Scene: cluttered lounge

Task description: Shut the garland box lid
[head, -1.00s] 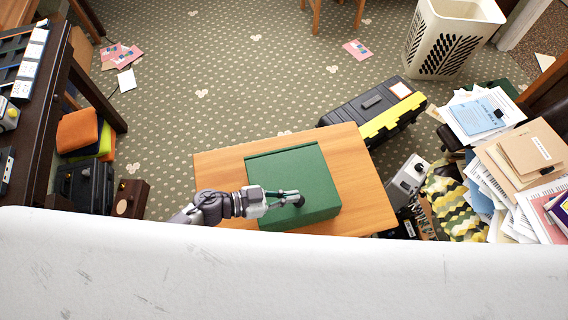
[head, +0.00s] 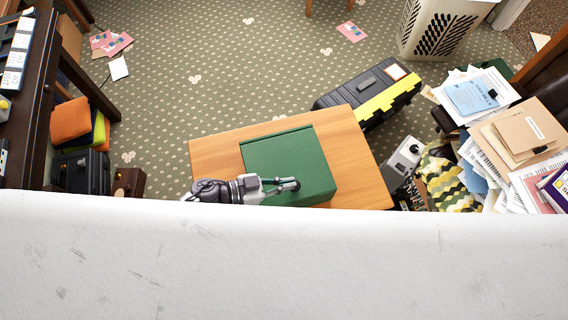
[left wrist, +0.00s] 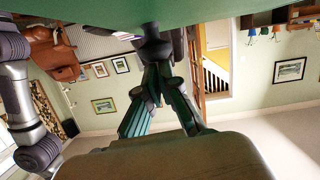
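The green garland box (head: 308,160) sits on a small wooden table (head: 215,160). Its lid lies flat over the top and looks down; its near edge is partly hidden, so I cannot tell if a thin gap is left. My left gripper (head: 294,184) is over the near part of the lid, its fingertips together and apparently touching or just above it. In the left wrist view, the fingers (left wrist: 153,40) meet near a green surface at the top, with nothing seen between them. My right gripper is not in view.
A black and yellow toolbox (head: 370,92) stands behind the table. A pale laundry basket (head: 435,28) is at the back right. Piled papers (head: 520,140) lie at the right. A dark shelf unit (head: 35,115) is at the left. A white scuffed surface (head: 280,260) hides the foreground.

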